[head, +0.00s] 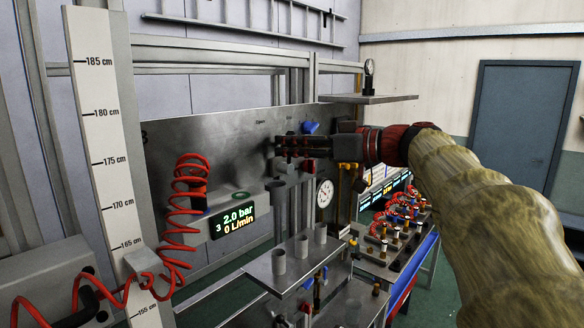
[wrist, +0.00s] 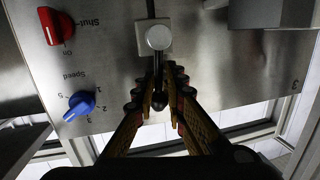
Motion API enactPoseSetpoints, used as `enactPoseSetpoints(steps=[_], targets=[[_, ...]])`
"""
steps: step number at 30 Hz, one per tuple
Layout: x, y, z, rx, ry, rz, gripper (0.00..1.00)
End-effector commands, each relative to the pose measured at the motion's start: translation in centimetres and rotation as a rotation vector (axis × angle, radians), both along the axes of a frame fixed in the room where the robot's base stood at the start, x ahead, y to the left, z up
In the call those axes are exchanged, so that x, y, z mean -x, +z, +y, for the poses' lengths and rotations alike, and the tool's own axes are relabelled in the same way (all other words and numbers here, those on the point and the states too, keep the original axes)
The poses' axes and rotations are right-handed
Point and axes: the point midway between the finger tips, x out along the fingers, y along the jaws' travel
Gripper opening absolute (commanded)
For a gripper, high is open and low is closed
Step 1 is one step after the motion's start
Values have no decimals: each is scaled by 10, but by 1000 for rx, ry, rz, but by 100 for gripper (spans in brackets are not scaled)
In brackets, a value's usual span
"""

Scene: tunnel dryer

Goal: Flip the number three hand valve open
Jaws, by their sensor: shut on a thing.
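In the wrist view, the hand valve shows as a pale metal hub (wrist: 158,37) on a steel panel (wrist: 110,50), with a dark lever ending in a black knob (wrist: 158,103). My gripper (wrist: 158,78) has its fingers closed in around this lever, with the knob between them. A figure 3, upside down in the wrist view, is marked on the panel's right side. In the head view, my gripper (head: 280,150) is at the panel (head: 215,150), below a small "Open" label. There my fingers hide most of the valve, and its exact angle is hard to read.
A red shut-off knob (wrist: 54,24) and a blue speed knob (wrist: 80,104) sit beside the valve. In the head view, a display (head: 233,222) reads 3, 2.0 bar, 0 L/min. A red coiled hose (head: 185,205), a gauge (head: 324,193) and a shelf with cups (head: 290,272) are below.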

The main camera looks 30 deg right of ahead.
Motion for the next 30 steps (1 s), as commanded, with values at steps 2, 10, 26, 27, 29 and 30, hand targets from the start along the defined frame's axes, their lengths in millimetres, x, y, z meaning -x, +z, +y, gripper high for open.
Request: enactPoseSetpoints(steps=[2, 10, 26, 27, 29, 30], targets=[[1, -5, 4, 44, 1, -20, 0], [4, -4, 11, 174, 2, -66, 0], [7, -1, 17, 298, 2, -110, 0], [7, -1, 17, 299, 2, -111, 0], [7, 0, 17, 300, 2, -112, 0], [7, 0, 18, 300, 2, -112, 0]])
